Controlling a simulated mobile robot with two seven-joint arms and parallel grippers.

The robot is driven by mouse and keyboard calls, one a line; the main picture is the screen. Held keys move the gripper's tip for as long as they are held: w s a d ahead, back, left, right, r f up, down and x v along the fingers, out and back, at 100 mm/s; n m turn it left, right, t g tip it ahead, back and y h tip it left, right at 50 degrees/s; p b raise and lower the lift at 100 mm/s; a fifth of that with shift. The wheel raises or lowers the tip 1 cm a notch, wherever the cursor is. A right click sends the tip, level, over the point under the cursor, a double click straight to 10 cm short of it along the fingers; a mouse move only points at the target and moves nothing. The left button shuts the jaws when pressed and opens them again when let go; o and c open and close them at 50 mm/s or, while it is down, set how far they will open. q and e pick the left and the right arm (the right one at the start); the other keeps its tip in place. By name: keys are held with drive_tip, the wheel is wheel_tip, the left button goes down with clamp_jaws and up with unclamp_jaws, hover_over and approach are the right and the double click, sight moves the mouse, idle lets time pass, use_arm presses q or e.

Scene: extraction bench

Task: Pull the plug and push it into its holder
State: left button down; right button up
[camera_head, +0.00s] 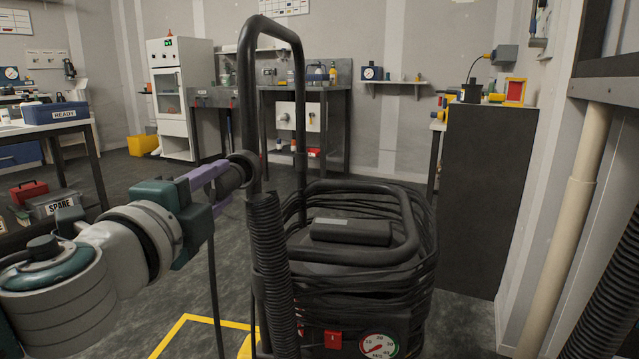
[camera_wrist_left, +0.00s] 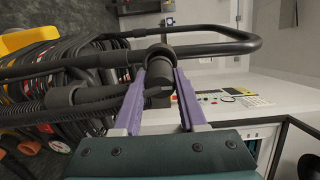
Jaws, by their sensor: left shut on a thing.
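A black cylindrical plug (camera_head: 231,179) is between the purple fingers of my left gripper (camera_head: 222,181), which is shut on it. In the left wrist view the plug (camera_wrist_left: 159,88) sits between both fingers, its far end at a dark round collar (camera_wrist_left: 160,54), apparently the holder. This collar (camera_head: 245,163) is beside the left upright of the black handle frame (camera_head: 249,90). The plug is in line with the collar; how deep it sits inside is hidden. A thin dark cable (camera_head: 214,285) hangs below the gripper. My right gripper is not in view.
The black machine (camera_head: 345,255) has wound cable around it, a gauge (camera_head: 379,345) and a red switch (camera_head: 333,339). A ribbed hose (camera_head: 268,270) runs down its left side. A dark cabinet (camera_head: 487,195) stands right.

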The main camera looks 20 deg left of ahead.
sight(214, 190)
use_arm(q)
drive_tip(key=shift+x, duration=1.15)
drive_tip(key=shift+c, duration=1.9)
unclamp_jaws()
drive_tip(key=v, duration=0.8)
drive_tip(key=shift+s, duration=0.2)
drive_tip(key=shift+v, duration=0.8)
